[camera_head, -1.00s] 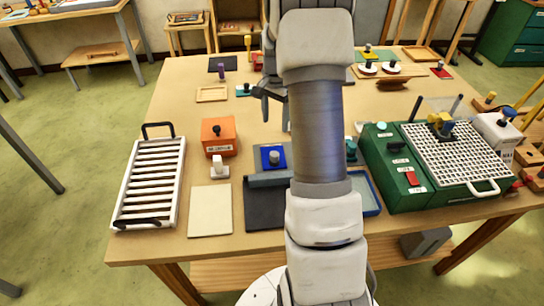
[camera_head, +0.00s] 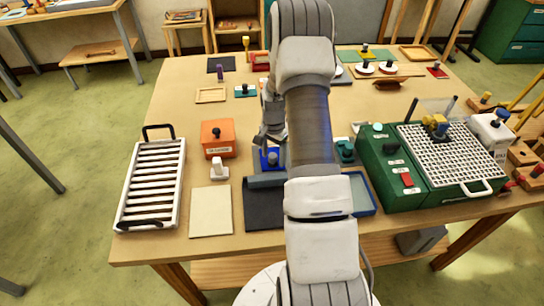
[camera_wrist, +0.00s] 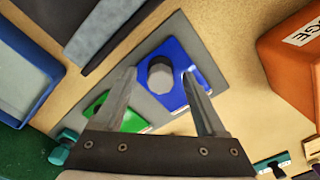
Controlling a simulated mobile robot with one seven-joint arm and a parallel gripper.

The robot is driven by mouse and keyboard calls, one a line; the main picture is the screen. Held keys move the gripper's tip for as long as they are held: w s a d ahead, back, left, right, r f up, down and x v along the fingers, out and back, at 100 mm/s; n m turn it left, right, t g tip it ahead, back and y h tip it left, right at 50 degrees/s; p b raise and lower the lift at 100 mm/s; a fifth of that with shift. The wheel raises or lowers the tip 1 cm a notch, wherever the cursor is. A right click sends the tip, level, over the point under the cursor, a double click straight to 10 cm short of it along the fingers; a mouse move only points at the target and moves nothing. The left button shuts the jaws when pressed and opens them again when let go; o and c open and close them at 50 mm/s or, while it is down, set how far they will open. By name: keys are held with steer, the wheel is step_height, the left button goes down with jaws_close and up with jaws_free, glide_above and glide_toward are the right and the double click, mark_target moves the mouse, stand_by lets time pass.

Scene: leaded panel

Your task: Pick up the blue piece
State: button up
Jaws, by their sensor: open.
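The blue piece (camera_wrist: 181,70) is a flat blue plate with a round grey knob (camera_wrist: 160,76) on top. In the wrist view it lies on a grey board beside a green piece (camera_wrist: 124,117). In the head view the blue piece (camera_head: 266,158) shows at the middle of the table, partly hidden by my gripper (camera_head: 268,138). In the wrist view my gripper (camera_wrist: 163,82) is open, with the knob between and somewhat beyond its two fingertips. I cannot tell whether either finger touches the piece.
An orange box (camera_head: 218,138) and a small white-knobbed piece (camera_head: 218,170) stand to the left. A green machine (camera_head: 385,165) with a perforated top stands to the right. A dark mat (camera_head: 264,210) and a cream sheet (camera_head: 211,211) lie in front.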

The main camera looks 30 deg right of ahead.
mark_target(273, 154)
steer(key=shift+f, duration=0.2)
jaws_close()
stand_by(0.3)
steer(key=shift+r, duration=0.15)
step_height(273, 154, up, 4)
steer(key=shift+w+f+b, duration=0.1)
steer(key=shift+f+b, duration=0.1)
steer(key=shift+b, duration=0.4)
steer(key=s+d+r+b, duration=0.2)
steer(key=d+r, duration=0.5)
steer(key=d, duration=0.4)
steer(key=shift+s+d, duration=0.15)
steer(key=shift+s, duration=0.45)
steer(key=shift+r, duration=0.1)
